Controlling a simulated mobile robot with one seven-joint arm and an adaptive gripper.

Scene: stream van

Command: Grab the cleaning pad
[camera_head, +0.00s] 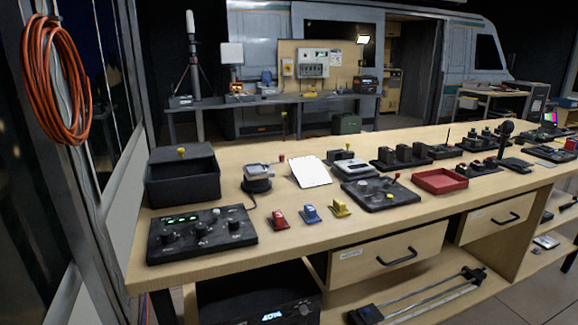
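No part of my gripper shows in the head camera view. A thin, flat white piece (311,172) lies on the wooden workbench (262,258), left of its middle. It may be the cleaning pad, but I cannot tell a pad from a sheet of paper at this size. Its top is bare, and nothing visibly rests on it. A grey device with a dark round base (257,184) stands just left of it. A grey and black device (354,169) sits close on its right.
A black open box (182,176) and a control unit with green digits (200,233) take up the left end. Red (278,220), blue (311,215) and yellow (341,208) small pieces stand along the front. A red tray (439,181) lies right. An orange cable coil (57,80) hangs left.

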